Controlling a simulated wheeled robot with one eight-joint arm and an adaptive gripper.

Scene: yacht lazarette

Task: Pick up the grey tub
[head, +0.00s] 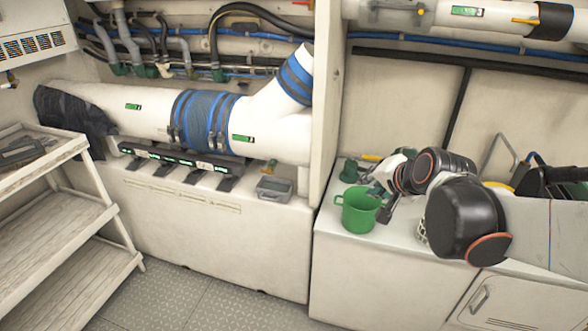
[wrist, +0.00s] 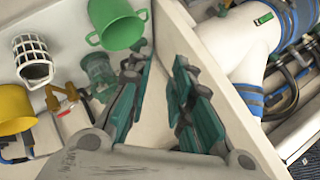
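My gripper (head: 381,198) is right of the partition, beside the green mug on the white counter, well to the right of the tub. In the wrist view my gripper (wrist: 161,62) has its teal-padded fingers apart with nothing between them; the partition edge passes behind them.
The green mug (head: 357,212) stands close to my gripper. The partition (head: 326,110) rises between counter and ledge. A row of dark clamps (head: 180,160) lies left of the tub. A shelf rack (head: 75,215) stands at far left. The wrist view shows a white lattice cup (wrist: 33,62).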

